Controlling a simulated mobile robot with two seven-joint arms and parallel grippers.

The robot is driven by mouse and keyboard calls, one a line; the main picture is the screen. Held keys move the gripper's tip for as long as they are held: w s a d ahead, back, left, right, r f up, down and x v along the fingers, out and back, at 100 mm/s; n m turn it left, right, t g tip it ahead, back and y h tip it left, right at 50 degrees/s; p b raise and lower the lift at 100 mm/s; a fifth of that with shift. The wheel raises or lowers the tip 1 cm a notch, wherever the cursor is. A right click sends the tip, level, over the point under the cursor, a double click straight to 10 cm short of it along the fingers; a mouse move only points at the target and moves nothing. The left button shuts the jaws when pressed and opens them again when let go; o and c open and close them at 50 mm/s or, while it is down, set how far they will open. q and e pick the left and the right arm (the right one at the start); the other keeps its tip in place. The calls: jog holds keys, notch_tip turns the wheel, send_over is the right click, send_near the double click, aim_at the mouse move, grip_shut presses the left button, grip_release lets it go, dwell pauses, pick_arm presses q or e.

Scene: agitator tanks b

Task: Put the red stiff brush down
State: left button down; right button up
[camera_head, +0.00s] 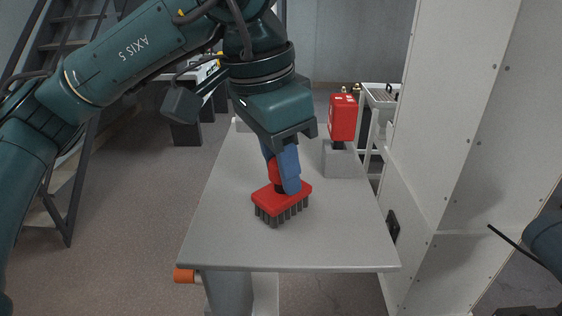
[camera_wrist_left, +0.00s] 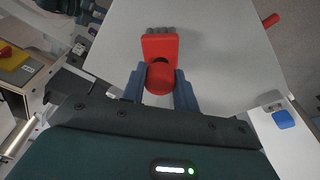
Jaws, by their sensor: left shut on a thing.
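The red stiff brush (camera_head: 283,198) has a flat red block, dark grey bristles pointing down and an upright red handle. My left gripper (camera_head: 283,170) is shut on the handle from above, with blue fingers on either side. In the left wrist view the brush (camera_wrist_left: 160,48) shows its red block, and its round handle end lies between the fingers of my left gripper (camera_wrist_left: 160,85). The brush is upright over the grey table (camera_head: 225,235); whether the bristles touch the top I cannot tell. My right gripper is not in view.
A red box on a grey block (camera_head: 343,160) stands at the table's back right. A tall white cabinet (camera_head: 455,130) borders the table on the right. The table's front and left parts are clear. A metal staircase (camera_head: 75,60) is at the back left.

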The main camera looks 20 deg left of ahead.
aim_at(264, 195)
pick_arm(q)
jog(key=shift+f, duration=0.35)
jog(key=c, duration=1.1)
grip_release()
jog(key=shift+r, duration=0.15)
jog(key=r, duration=0.4)
jog(key=s+a+r, duration=0.1)
jog(key=r, duration=0.6)
jog(key=shift+s+a+r, duration=0.25)
jog(key=shift+a+r, duration=0.05)
jog(key=shift+r, duration=0.1)
